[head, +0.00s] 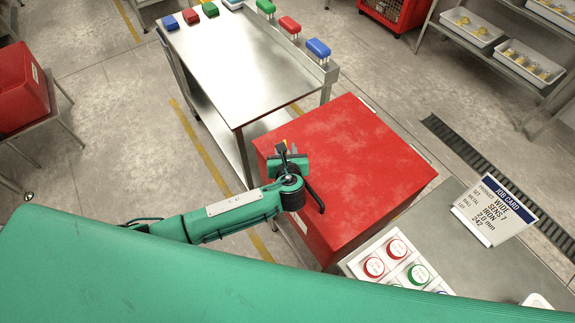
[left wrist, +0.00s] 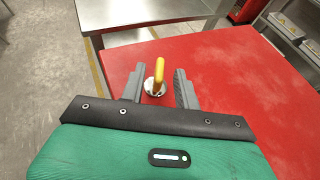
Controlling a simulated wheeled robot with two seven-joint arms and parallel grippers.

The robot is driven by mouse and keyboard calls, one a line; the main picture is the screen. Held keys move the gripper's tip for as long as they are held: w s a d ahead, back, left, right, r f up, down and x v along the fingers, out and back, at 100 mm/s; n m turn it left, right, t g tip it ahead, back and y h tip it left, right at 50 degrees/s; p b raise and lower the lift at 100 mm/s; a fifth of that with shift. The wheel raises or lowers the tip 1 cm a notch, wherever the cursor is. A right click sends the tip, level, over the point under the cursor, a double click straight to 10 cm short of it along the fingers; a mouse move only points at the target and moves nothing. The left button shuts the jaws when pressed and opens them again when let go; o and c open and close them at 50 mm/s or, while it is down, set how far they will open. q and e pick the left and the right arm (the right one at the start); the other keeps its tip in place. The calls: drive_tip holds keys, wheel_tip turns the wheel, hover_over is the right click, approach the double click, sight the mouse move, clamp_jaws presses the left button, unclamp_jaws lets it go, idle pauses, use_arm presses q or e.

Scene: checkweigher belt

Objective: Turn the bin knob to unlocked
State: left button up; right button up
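The red bin (head: 350,165) stands below and right of the metal table in the head view, and its red top fills much of the left wrist view (left wrist: 225,75). The yellow knob (left wrist: 158,70) sits on a pale round plate (left wrist: 153,87) on the bin. In the head view my gripper mostly hides it. My left gripper (head: 287,152) is over the bin's left part. In the left wrist view the left gripper (left wrist: 160,80) is open, with one grey finger on each side of the knob and visible gaps. My right gripper is not in view.
A metal table (head: 235,65) with several coloured blocks along its edges stands behind the bin. A white tray of round red and green pieces (head: 395,262) and a job card (head: 495,210) are at lower right. A red crate on a stand (head: 20,90) is at far left.

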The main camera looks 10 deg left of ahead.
use_arm(q)
drive_tip(key=b+v, duration=0.1)
drive_tip(key=v, duration=0.9)
drive_tip(key=shift+s+r, duration=0.15)
drive_tip(key=shift+s, duration=0.1)
